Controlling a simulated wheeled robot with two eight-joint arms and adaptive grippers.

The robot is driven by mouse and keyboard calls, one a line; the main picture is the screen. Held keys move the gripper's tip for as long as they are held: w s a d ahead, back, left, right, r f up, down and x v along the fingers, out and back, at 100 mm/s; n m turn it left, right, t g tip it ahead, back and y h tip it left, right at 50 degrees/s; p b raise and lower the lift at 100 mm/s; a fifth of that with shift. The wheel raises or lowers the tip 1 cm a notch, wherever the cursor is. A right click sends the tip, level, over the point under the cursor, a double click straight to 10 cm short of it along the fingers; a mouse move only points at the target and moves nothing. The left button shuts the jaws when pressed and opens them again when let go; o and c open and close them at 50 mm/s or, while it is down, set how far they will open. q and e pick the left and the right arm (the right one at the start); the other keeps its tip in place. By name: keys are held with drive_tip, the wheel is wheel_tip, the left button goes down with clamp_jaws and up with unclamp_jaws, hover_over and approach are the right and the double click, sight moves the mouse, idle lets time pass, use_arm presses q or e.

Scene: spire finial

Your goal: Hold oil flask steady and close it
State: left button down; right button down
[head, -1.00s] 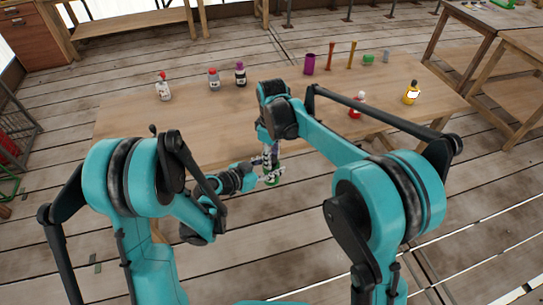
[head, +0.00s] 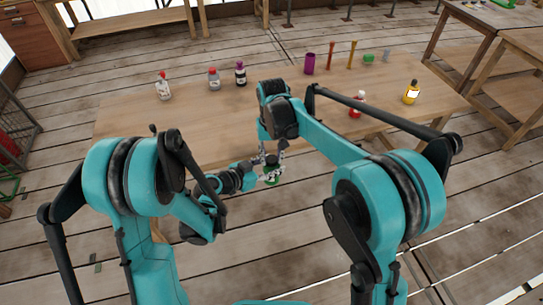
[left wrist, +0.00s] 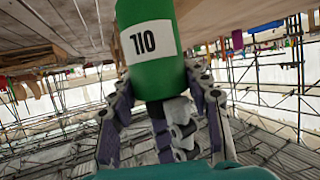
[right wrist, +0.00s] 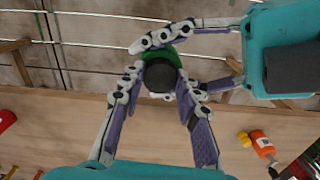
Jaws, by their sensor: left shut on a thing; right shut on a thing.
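The oil flask is green (head: 271,181), with a white label that appears upside down in the left wrist view (left wrist: 150,75). My left gripper (left wrist: 165,110) is shut on the flask body from the side and holds it in front of the table's near edge. My right gripper (right wrist: 160,88) points down from above, its fingers on either side of the flask's dark round cap (right wrist: 160,77), shut on it. The cap is on top of the flask; how tightly it sits cannot be seen. In the head view the fingers partly hide the flask.
The wooden table (head: 200,125) lies just beyond my grippers. Bottles stand at its back left (head: 214,79), with a yellow bottle (head: 411,92) and a red-and-white bottle (head: 357,104) on the right. A purple cup (head: 309,64) stands at the back. The table's middle is clear.

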drive_tip(key=c, duration=1.1)
unclamp_jaws()
drive_tip(key=shift+r, duration=2.3)
drive_tip(key=shift+c, duration=0.4)
wheel_tip(320, 180, up, 4)
drive_tip(key=n, duration=0.5)
drive_tip(key=shift+f+n, duration=0.25)
drive_tip(key=shift+n, duration=0.15)
